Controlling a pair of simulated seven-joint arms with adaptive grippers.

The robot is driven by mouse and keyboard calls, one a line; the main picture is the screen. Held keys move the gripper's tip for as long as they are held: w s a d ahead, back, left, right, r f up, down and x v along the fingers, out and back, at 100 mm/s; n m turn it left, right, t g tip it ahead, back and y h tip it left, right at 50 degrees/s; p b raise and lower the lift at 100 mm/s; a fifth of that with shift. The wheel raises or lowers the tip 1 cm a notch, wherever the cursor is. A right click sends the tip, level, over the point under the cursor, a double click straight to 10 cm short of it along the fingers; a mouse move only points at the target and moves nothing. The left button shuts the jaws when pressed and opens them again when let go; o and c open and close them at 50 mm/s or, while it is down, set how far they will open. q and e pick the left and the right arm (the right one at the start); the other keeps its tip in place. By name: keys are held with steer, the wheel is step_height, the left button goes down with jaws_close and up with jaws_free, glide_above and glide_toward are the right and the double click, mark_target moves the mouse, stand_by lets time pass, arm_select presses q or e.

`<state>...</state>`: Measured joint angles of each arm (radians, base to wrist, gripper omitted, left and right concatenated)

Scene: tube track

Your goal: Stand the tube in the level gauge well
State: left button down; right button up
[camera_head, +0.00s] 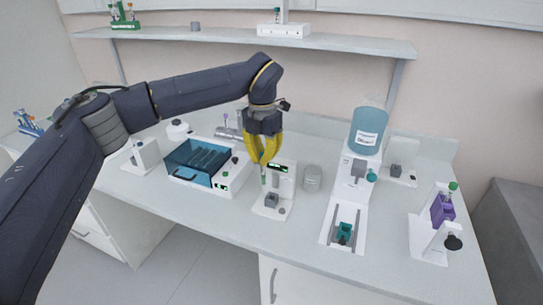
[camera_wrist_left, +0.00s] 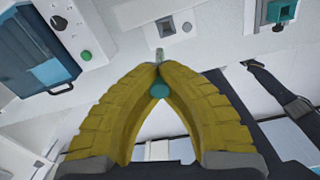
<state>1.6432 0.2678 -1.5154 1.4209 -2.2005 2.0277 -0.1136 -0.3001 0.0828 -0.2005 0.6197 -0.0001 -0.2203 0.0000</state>
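My left gripper (camera_head: 264,160) has its yellow fingers closed together at the tips, above a small white device with a lit display, which I take to be the level gauge (camera_head: 283,181). A slim tube (camera_head: 263,176) points down from the fingertips. In the left wrist view, the left gripper (camera_wrist_left: 159,68) is pinched on the tube, whose clear end (camera_wrist_left: 160,55) sticks out past the tips and whose teal cap (camera_wrist_left: 159,91) shows between the fingers. The gauge's grey well block (camera_head: 271,200) is just below the tube, which looks apart from it. My right gripper is not in view.
A blue-lidded machine (camera_head: 205,165) stands left of the gauge. A purple rack stand (camera_head: 440,212) is at the far right. Bare counter lies in front of the jar.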

arm_select(q)
steer(key=d+n, duration=0.1)
steer(key=w+d+n, duration=0.1)
steer(key=n, duration=0.1)
steer(key=shift+d+f+n, duration=0.15)
steer(key=shift+d+n, duration=0.05)
steer(key=shift+n, duration=0.1)
steer(key=shift+f, duration=0.1)
steer(key=shift+f, duration=2.2)
steer(key=shift+f, duration=1.65)
stand_by(0.4)
steer(key=c, duration=2.2)
jaws_free()
steer(key=c, duration=1.5)
jaws_free()
steer(key=shift+r, duration=0.1)
step_height(320, 180, up, 12)
steer(key=shift+f, duration=0.1)
